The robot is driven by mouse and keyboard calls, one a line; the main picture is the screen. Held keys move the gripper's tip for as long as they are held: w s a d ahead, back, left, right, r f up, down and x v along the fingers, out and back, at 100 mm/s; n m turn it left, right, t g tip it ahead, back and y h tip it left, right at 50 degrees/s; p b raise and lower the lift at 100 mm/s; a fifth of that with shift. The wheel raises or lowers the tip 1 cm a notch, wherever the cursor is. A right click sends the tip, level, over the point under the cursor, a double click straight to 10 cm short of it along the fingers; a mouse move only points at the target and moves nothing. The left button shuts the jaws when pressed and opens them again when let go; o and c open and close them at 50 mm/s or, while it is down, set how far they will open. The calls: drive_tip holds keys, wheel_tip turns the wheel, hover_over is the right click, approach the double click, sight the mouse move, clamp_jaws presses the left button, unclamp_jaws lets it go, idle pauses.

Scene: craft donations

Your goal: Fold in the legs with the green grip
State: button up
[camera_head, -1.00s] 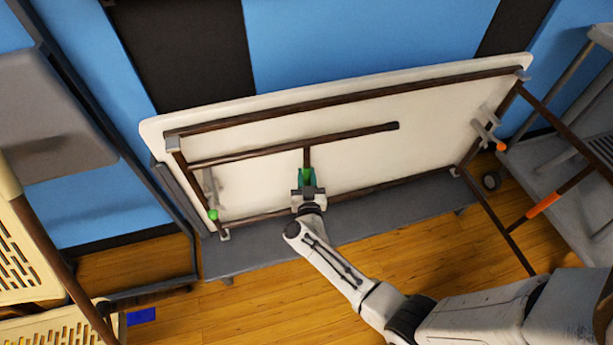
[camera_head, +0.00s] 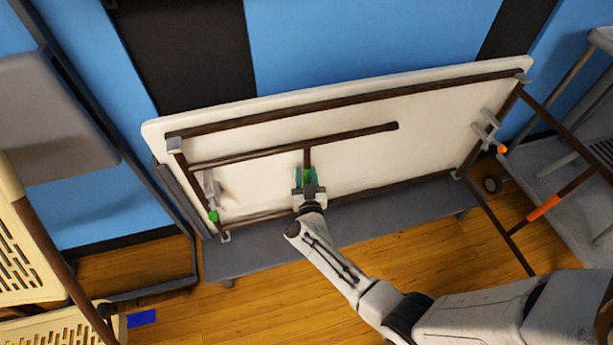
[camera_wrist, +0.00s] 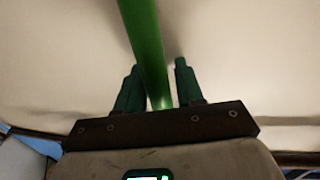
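A white-topped folding table (camera_head: 440,115) stands on its long edge, its underside facing me. The dark leg frame with the green grip (camera_head: 307,174) lies along the underside, its long bar (camera_head: 290,146) running roughly parallel to the table's rails. My gripper (camera_head: 310,178) is at this grip. In the wrist view the green grip (camera_wrist: 146,45) passes between my two fingers (camera_wrist: 158,85), with a narrow gap showing beside the right finger; the fingers look open around it. A catch with a green tip (camera_head: 213,216) sits at the table's left end.
The legs with the orange grip (camera_head: 543,208) stick out at the right end, near a catch with an orange tip (camera_head: 502,150). A grey low platform (camera_head: 375,218) is under the table. A grey cart (camera_head: 570,165) stands right; cream crates (camera_head: 25,265) stand left. Wood floor is open in front.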

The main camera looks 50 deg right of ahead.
drive_tip(key=shift+o, duration=0.5)
drive_tip(key=shift+s, duration=0.1)
drive_tip(key=shift+s+a, duration=0.2)
drive_tip(key=shift+a, duration=0.05)
drive_tip(key=p+v, duration=0.3)
drive_tip(key=v, duration=0.7)
